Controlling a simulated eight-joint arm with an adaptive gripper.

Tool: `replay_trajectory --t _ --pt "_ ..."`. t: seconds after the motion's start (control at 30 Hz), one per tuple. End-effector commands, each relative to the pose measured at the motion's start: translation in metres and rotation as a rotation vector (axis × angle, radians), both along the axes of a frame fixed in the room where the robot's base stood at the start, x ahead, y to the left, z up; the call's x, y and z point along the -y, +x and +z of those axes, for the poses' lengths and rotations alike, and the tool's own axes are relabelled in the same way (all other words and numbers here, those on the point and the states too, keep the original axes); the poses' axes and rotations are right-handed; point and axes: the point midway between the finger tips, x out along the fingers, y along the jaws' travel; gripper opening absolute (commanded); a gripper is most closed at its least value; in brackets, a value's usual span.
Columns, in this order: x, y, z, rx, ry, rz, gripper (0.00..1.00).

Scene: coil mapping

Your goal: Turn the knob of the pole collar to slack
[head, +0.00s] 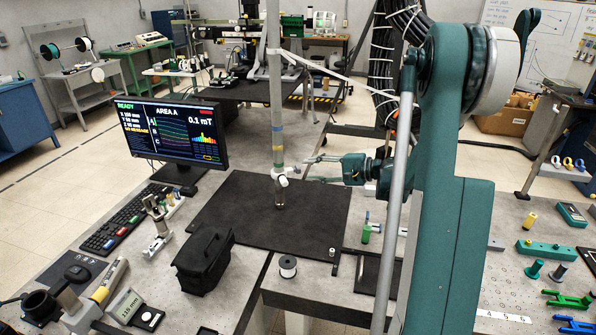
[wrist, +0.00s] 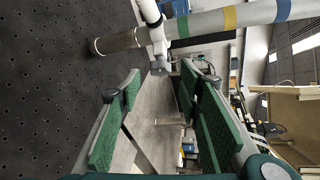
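The upright grey pole (head: 278,110) stands on the black mat, with blue and yellow bands and a darker lower end. In the wrist view the pole (wrist: 205,22) lies sideways across the top. The white pole collar (head: 281,172) sits around its lower part; it also shows in the wrist view (wrist: 155,30). A small grey knob (wrist: 160,68) sticks out from the collar toward my gripper. My gripper (head: 307,171) is open just right of the collar. In the wrist view its green-padded fingers (wrist: 158,76) are spread on either side of the knob, with no clear contact.
The perforated black mat (head: 235,205) is mostly bare around the pole. A monitor (head: 175,130) and keyboard (head: 122,220) are to the left. A black bag (head: 203,262) and a spool (head: 288,266) are at the front. A green-topped cylinder (head: 366,234) stands right of the mat.

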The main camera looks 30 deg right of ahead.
Motion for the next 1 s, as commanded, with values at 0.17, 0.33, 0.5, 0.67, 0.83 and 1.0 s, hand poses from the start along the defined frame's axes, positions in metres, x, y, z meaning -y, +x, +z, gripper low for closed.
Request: replay_trajectory --t 0.17,0.33,0.5,0.67,0.83,1.0 --pt "-0.012 0.016 -0.006 0.001 0.0 0.001 0.35" --pt "-0.024 0.032 -0.011 0.001 0.0 0.001 0.35" --pt "-0.034 0.044 -0.014 -0.001 0.0 0.001 0.35" --pt "-0.037 0.05 -0.016 0.0 0.0 0.0 0.35" --pt "-0.037 0.05 -0.016 0.0 0.0 -0.001 0.35" --pt "-0.037 0.05 -0.016 0.0 0.0 -0.001 0.32"
